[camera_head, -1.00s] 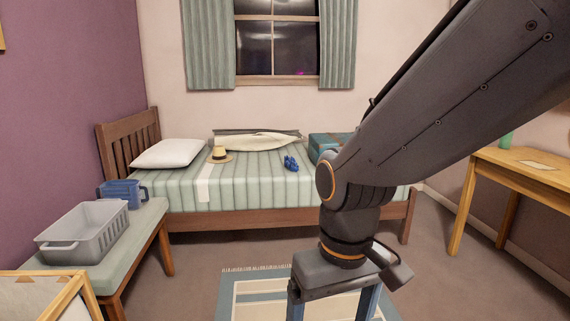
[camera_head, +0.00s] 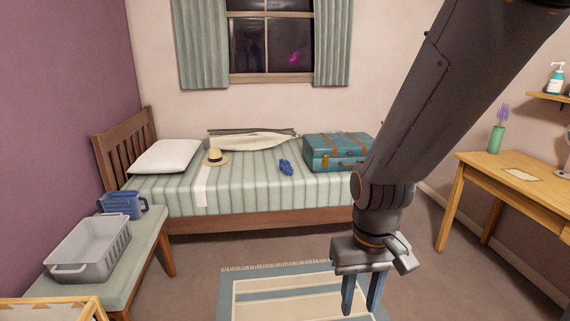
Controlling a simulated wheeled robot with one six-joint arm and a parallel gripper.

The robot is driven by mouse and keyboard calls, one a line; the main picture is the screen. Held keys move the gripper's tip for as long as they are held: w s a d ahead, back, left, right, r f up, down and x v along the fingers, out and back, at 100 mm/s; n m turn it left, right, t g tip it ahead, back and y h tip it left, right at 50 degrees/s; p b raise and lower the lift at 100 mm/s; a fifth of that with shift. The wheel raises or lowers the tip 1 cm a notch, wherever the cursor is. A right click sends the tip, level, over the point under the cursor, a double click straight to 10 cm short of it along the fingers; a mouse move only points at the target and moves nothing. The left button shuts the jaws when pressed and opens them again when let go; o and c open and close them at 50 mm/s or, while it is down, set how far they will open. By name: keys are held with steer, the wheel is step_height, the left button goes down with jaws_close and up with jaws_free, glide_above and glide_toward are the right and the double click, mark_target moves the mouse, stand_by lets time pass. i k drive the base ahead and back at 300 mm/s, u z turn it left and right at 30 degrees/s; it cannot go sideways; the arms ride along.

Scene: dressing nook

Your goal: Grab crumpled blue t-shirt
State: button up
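A small crumpled blue cloth (camera_head: 286,167), which looks like the t-shirt, lies on the striped bedspread near the middle of the bed (camera_head: 245,189). My gripper (camera_head: 361,296) hangs down in front of the bed, to the right of the cloth in the picture and nearer to me. Its two blue-grey fingers are apart with nothing between them. It is clear of the cloth.
A teal suitcase (camera_head: 336,152), a straw hat (camera_head: 216,157), a pillow (camera_head: 165,156) and a pale garment (camera_head: 252,141) lie on the bed. A bench with a grey basket (camera_head: 91,249) and blue container (camera_head: 122,205) stands left. A desk (camera_head: 515,178) stands right. A rug (camera_head: 290,293) covers open floor.

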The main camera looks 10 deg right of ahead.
mark_target(284, 165)
steer(key=i, duration=3.6)
steer(key=u, duration=0.05)
